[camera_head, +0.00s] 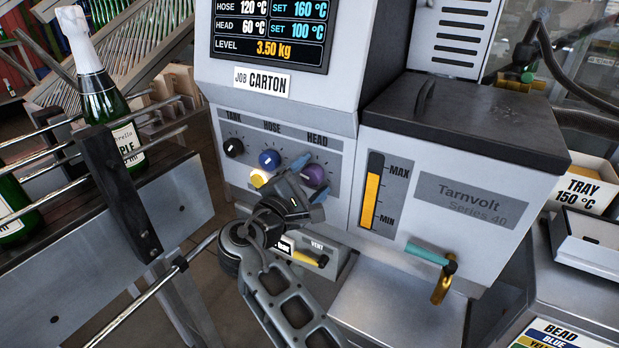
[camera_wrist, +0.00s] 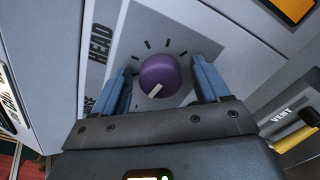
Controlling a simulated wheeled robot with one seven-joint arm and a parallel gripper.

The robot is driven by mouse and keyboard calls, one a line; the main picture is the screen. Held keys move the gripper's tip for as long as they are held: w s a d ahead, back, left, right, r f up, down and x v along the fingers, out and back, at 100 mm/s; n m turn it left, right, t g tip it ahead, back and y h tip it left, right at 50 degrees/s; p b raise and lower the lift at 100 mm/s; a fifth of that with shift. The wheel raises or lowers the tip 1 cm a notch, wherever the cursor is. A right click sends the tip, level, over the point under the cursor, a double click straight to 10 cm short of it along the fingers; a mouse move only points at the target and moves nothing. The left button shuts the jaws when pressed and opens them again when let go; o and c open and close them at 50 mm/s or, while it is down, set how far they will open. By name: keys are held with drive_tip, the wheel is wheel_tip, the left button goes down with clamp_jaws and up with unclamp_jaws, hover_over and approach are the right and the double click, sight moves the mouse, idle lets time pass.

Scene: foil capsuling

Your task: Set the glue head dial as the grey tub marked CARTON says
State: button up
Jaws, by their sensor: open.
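The purple HEAD dial (camera_head: 313,174) is on the glue machine's front panel, right of the blue HOSE and black TANK dials. In the wrist view the dial (camera_wrist: 160,75) has a white pointer mark aimed toward the lower left of the picture. My gripper (camera_head: 309,181) is open. In the wrist view its blue fingers (camera_wrist: 162,82) stand on either side of the dial, with gaps visible. The display (camera_head: 270,30) reads HEAD 60 °C, SET 100 °C; HOSE 120 °C, SET 160 °C. A label below it reads JOB CARTON (camera_head: 262,81). I cannot make out a grey tub marked CARTON.
A yellow round knob (camera_head: 258,178) sits below the dials, and a yellow VENT lever (camera_head: 308,258) lies below my gripper. A teal-handled tap (camera_head: 430,255) is to the right. A bottle (camera_head: 105,105) stands at left behind rails.

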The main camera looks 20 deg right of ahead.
drive_tip(key=c, duration=1)
drive_tip(key=shift+c, duration=0.2)
drive_tip(key=shift+f+m+b, duration=0.1)
drive_tip(key=shift+m+b, duration=0.2)
drive_tip(key=shift+b, duration=0.05)
